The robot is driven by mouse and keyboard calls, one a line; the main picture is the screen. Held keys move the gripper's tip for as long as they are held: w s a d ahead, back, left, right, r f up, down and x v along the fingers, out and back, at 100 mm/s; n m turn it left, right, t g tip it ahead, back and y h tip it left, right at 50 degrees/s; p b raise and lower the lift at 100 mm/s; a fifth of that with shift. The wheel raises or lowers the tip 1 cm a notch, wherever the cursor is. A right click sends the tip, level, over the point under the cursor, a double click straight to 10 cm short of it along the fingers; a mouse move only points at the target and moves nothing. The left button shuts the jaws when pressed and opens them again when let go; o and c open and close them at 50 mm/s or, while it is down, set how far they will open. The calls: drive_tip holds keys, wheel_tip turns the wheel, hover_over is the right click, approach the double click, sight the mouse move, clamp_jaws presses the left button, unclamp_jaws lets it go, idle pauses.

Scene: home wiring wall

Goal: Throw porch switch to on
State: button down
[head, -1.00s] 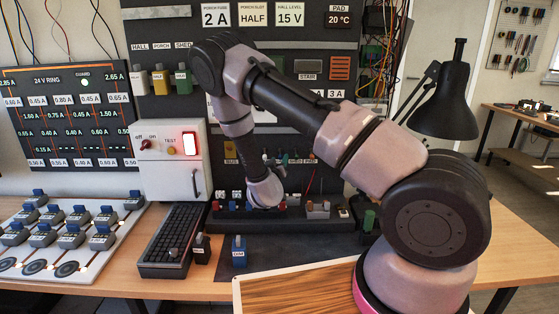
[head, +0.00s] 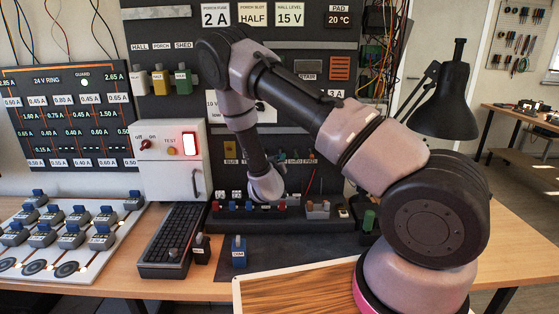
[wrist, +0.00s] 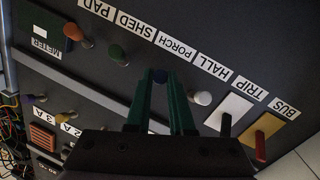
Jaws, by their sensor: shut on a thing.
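In the wrist view the wall panel appears upside down, with a row of labelled switches. In the head view my wrist hides the fingers and the porch switch.
The green-tipped shed switch (wrist: 118,54) and white-tipped hall switch (wrist: 203,98) stand close on either side. Beyond are the orange pad switch (wrist: 74,31), dark trip lever (wrist: 226,124) and red bus lever (wrist: 260,147). A black lamp (head: 445,100) stands right of my arm.

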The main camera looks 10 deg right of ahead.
sight(281, 153)
wheel_tip(281, 153, up, 3)
drive_tip(key=g+y, duration=0.1)
drive_tip(key=g, duration=0.1)
drive_tip(key=n+g, duration=0.1)
drive_tip(key=g, duration=0.2)
drive_tip(key=shift+a+g+y, duration=0.15)
drive_tip(key=shift+g+y, duration=0.15)
drive_tip(key=shift+y, duration=0.1)
drive_tip(key=shift+w+r+g+y, duration=0.25)
drive_tip(key=shift+r+g, duration=0.2)
drive_tip(key=shift+g, duration=0.65)
drive_tip(key=shift+w+r+g+y, duration=0.15)
drive_tip(key=shift+r+g+y, duration=0.25)
drive_tip(key=shift+g, duration=0.7)
drive_tip(key=c, duration=0.8)
unclamp_jaws()
drive_tip(key=shift+r, duration=0.1)
drive_tip(key=v, duration=1)
drive_tip(key=shift+s+r, duration=0.1)
drive_tip(key=shift+r, duration=0.25)
